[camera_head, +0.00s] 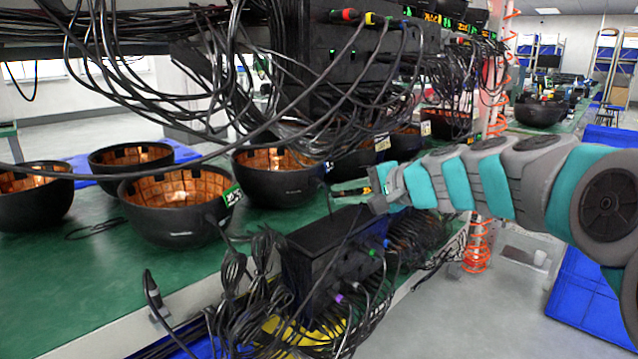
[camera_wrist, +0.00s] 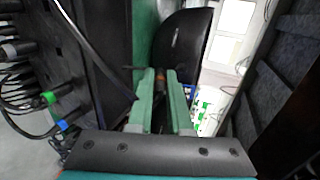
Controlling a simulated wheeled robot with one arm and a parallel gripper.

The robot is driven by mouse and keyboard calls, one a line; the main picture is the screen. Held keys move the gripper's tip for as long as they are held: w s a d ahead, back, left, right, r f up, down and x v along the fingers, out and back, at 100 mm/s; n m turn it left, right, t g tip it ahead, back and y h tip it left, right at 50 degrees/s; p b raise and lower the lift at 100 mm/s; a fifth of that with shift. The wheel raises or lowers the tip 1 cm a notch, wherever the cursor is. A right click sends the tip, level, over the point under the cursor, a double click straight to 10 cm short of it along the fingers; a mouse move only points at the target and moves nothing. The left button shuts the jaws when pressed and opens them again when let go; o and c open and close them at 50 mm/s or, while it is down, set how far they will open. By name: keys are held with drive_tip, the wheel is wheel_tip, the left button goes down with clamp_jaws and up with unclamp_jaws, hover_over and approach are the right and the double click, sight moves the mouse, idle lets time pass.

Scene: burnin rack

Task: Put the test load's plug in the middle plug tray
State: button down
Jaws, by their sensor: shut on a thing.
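My gripper (camera_head: 340,190) reaches in from the right in the head view, over the bench beside a black bowl (camera_head: 277,180) with a copper-coloured inside. In the wrist view my gripper (camera_wrist: 161,72) has its two green fingers close together, with a small dark and orange piece (camera_wrist: 160,76) between their tips. It looks like the test load's plug, but most of it is hidden. A black bowl's outside (camera_wrist: 183,42) is just beyond the fingertips. No tray is clearly marked as the middle plug tray, so I cannot tell which it is.
A black box (camera_head: 312,250) with many cables and coloured plugs stands below my gripper; it also fills the left of the wrist view (camera_wrist: 70,60). Several more bowls (camera_head: 172,228) stand on the green bench (camera_head: 70,280). Loose cables hang from the rack (camera_head: 320,70) above.

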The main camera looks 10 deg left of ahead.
drive_tip(key=shift+w+a+f, duration=0.1)
drive_tip(key=shift+w+a, duration=0.2)
drive_tip(key=shift+a, duration=0.1)
drive_tip(key=shift+d+f+b, duration=0.1)
drive_tip(key=shift+f+b, duration=2)
drive_tip(key=shift+f, duration=0.5)
drive_tip(key=c, duration=0.9)
unclamp_jaws()
drive_tip(key=shift+o, duration=0.7)
drive_tip(key=shift+s+f, duration=0.1)
drive_tip(key=v, duration=0.8)
